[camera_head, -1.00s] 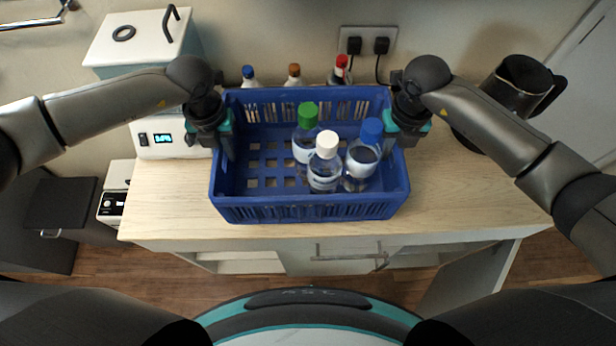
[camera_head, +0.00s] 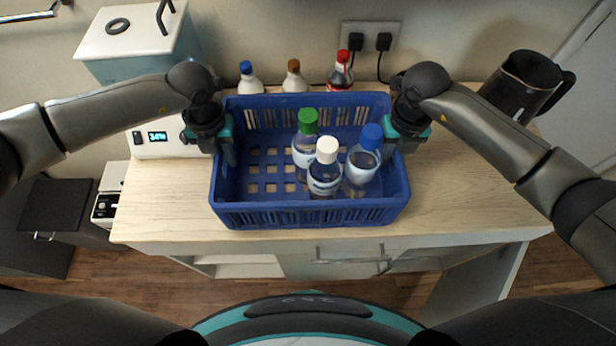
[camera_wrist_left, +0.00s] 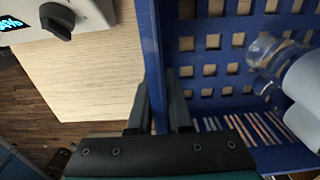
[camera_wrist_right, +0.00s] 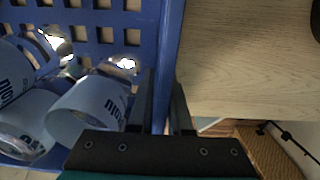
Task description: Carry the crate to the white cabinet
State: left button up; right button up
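The blue crate (camera_head: 310,217) is over the wooden worktop (camera_head: 470,190), with three bottles in its right half. Their caps are green (camera_head: 308,116), white (camera_head: 327,146) and blue (camera_head: 371,133). My left gripper (camera_head: 228,150) is shut on the crate's left wall; in the left wrist view the wall runs between its fingers (camera_wrist_left: 157,110). My right gripper (camera_head: 398,145) is shut on the right wall, also between the fingers in the right wrist view (camera_wrist_right: 163,110). I cannot tell whether the crate touches the worktop. No separate white cabinet is clearly in view.
Three bottles (camera_head: 293,78) stand behind the crate near wall sockets (camera_head: 369,42). A white device (camera_head: 155,138) is at left and a dark jug (camera_head: 525,85) at back right. Pale drawers (camera_head: 330,262) and an open door (camera_head: 480,285) are below the worktop. Bare worktop lies right of the crate.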

pick_arm(q)
jog(key=o, duration=0.4)
pick_arm(e)
jog(key=o, duration=0.4)
pick_arm(q)
jog(key=shift+r, duration=0.15)
notch_tip(320, 180, up, 12)
jog(key=shift+f, duration=0.25)
jog(key=shift+r, duration=0.15)
pick_arm(e)
jog(key=shift+r, duration=0.25)
notch_tip(320, 180, up, 11)
jog(key=shift+r, duration=0.35)
jog(key=shift+s+f, duration=0.1)
jog(key=shift+s, duration=0.05)
